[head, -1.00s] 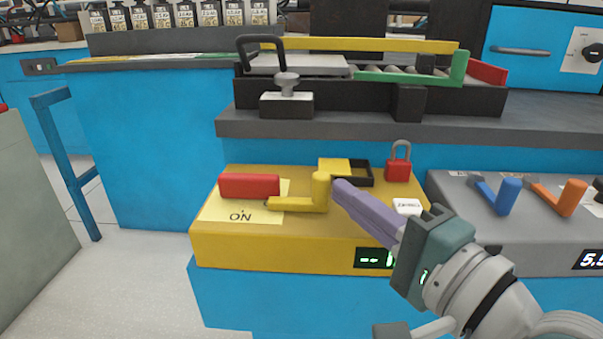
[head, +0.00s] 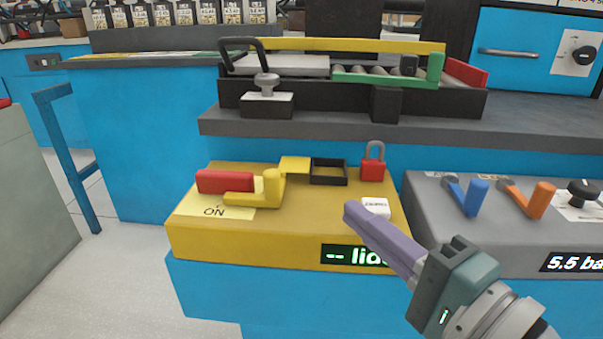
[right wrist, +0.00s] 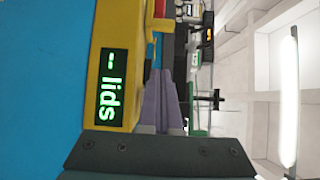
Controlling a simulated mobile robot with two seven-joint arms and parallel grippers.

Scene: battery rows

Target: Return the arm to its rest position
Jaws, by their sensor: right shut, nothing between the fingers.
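My right gripper (head: 352,212) is shut and empty, with its purple fingers together. It is in front of and above the yellow box (head: 290,240), just left of a white button block (head: 375,207). In the right wrist view the purple fingers (right wrist: 162,95) point away beside the yellow box's "-- lids" display (right wrist: 112,85). In the head view that display (head: 355,256) is partly hidden by the gripper. My left gripper is not in view.
On the yellow box are a red block (head: 225,181), a yellow lever (head: 262,188), a black frame (head: 329,171) and a red padlock (head: 373,163). A grey box with blue (head: 470,198) and orange levers (head: 535,200) stands at the right. A roller rig (head: 350,85) stands behind.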

